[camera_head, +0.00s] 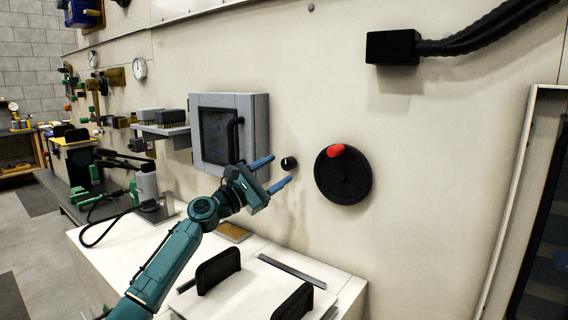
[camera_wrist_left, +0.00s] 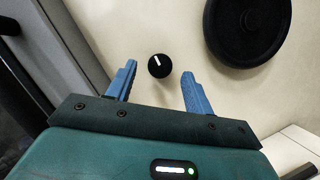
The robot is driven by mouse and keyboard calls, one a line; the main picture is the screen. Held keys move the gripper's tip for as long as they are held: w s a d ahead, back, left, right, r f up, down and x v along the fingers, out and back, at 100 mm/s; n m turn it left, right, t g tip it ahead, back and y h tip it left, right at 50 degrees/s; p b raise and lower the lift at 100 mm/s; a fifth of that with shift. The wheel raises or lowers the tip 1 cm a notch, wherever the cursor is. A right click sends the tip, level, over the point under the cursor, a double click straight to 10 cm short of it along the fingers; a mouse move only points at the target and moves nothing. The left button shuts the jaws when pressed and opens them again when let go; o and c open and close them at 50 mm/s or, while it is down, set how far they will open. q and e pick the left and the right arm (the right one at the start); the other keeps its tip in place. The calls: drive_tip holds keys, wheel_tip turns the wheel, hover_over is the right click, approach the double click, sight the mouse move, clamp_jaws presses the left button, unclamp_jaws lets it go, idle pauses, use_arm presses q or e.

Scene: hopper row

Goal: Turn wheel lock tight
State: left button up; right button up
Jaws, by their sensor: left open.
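A black round wheel (camera_head: 343,178) is mounted on the pale wall, with a red knob (camera_head: 336,151) near its top rim. The wheel also shows at the upper right of the left wrist view (camera_wrist_left: 246,28), cut off by the frame edge. A small black knob (camera_head: 289,163) with a white mark sits on the wall left of the wheel; it also shows in the left wrist view (camera_wrist_left: 159,65). My left gripper (camera_head: 280,172) is open, its blue fingers pointing at the wall on either side of the small knob. It is left of the wheel and apart from it.
A grey box with a dark door (camera_head: 217,137) and handle is on the wall left of my gripper. Below is a white counter (camera_head: 345,290) with two black upright pieces. A black cable box (camera_head: 392,47) is above right.

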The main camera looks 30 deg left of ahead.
sight(286, 165)
use_arm(q)
drive_tip(key=shift+x, duration=1.65)
drive_tip(key=shift+c, duration=0.4)
drive_tip(key=c, duration=0.9)
